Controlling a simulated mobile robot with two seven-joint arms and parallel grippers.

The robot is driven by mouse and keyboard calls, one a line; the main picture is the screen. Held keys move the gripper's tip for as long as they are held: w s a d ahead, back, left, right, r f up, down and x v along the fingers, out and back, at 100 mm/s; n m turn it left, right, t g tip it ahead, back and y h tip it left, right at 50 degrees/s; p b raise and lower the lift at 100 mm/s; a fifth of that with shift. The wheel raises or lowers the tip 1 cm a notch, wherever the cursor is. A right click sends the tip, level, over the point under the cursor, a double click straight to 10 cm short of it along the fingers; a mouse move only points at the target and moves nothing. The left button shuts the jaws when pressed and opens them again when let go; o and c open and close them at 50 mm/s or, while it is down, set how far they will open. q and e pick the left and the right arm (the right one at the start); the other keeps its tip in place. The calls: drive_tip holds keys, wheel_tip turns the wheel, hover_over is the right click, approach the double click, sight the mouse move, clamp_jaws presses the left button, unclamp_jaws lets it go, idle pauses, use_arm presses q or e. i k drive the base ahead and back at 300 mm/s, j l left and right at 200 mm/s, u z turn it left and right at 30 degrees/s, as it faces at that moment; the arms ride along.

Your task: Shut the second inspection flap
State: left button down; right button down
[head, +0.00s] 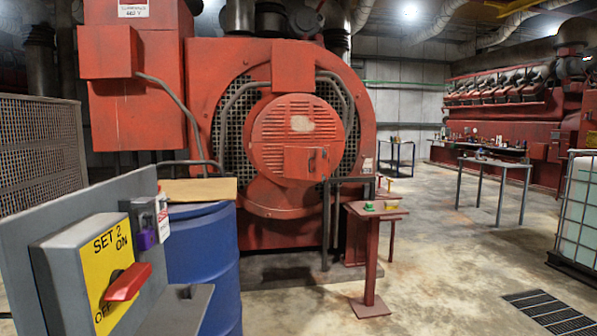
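A large red generator (204,75) fills the middle of the head view. Its round louvred cover (290,128) carries a small red box-like panel (304,163) low on its face. I cannot tell whether this panel is a flap, or whether it is open or shut. A long red engine (535,118) stands at the back right, with a row of units along its top. It is too far off to make out any inspection flap. I cannot pick out the second inspection flap. Neither of my grippers is in view.
A grey switch box (66,262) with a red handle (128,282) stands close at the front left, beside a blue drum (205,255). A red pedestal (370,255), a metal table (497,163) and a caged tank (580,205) stand farther right. Open concrete floor (450,260) lies between them.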

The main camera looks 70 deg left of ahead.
sight(301, 163)
drive_tip(key=i+j+u, duration=0.2)
drive_tip(key=u, duration=0.25)
drive_tip(key=i+u, duration=0.85)
drive_tip(key=i+l+u, duration=0.2)
drive_tip(key=u, duration=0.2)
drive_tip(key=i+j+z, duration=0.2)
drive_tip(key=i+j, duration=0.2)
drive_tip(key=i, duration=0.3)
drive_tip(key=i+j+z, duration=0.2)
drive_tip(key=i+j, duration=0.35)
drive_tip(key=i, duration=0.15)
